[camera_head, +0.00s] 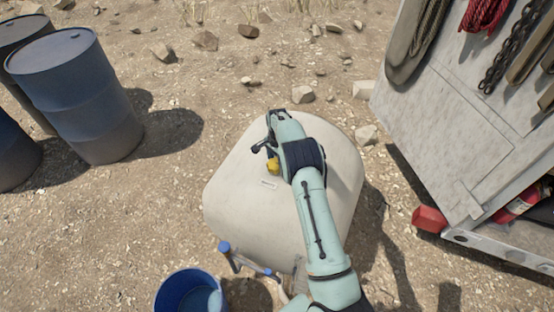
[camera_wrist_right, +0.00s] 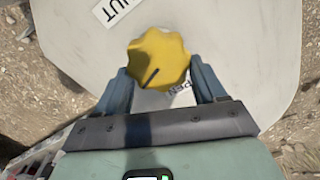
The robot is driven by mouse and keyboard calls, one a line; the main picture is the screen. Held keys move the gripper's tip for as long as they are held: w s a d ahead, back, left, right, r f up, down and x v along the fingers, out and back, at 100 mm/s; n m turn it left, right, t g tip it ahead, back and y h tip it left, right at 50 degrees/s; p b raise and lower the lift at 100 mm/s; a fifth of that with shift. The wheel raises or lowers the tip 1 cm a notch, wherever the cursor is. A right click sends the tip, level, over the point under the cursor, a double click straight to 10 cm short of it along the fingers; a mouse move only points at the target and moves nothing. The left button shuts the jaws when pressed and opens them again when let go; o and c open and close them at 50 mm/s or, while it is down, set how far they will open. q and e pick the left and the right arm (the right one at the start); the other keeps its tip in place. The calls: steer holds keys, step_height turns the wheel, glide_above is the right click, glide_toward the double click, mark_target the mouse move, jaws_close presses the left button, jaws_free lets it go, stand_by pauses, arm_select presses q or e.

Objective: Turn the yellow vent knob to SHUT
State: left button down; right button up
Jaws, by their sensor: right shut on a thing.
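The yellow vent knob (camera_head: 273,166) sits on top of the cream tank (camera_head: 232,205), partly hidden by my right arm in the head view. In the right wrist view the scalloped knob (camera_wrist_right: 160,57) shows whole, with a dark pointer line towards the lower left. A SHUT label (camera_wrist_right: 112,10), partly cut off, lies at the upper left of the knob. An OPEN label (camera_wrist_right: 184,95) lies below right, partly hidden by a finger. My right gripper (camera_wrist_right: 161,78) is shut on the knob, one finger on each side. My left gripper is not in view.
Blue barrels (camera_head: 75,90) stand at the left. A blue bucket (camera_head: 190,293) stands at the front of the tank. A grey panel (camera_head: 450,130) with hanging ropes and chain is at the right, with a red object (camera_head: 430,219) near its base. Stones lie behind the tank.

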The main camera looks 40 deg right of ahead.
steer(key=m, duration=0.6)
steer(key=shift+s, duration=0.25)
steer(key=m, duration=0.6)
steer(key=shift+s+a, duration=0.15)
steer(key=shift+a, duration=0.05)
steer(key=m, duration=0.5)
steer(key=shift+a, duration=0.2)
steer(key=m, duration=0.5)
steer(key=shift+a, duration=0.15)
steer(key=shift+m, duration=0.3)
steer(key=o, duration=1)
steer(key=shift+o, duration=0.2)
steer(key=shift+r, duration=0.1)
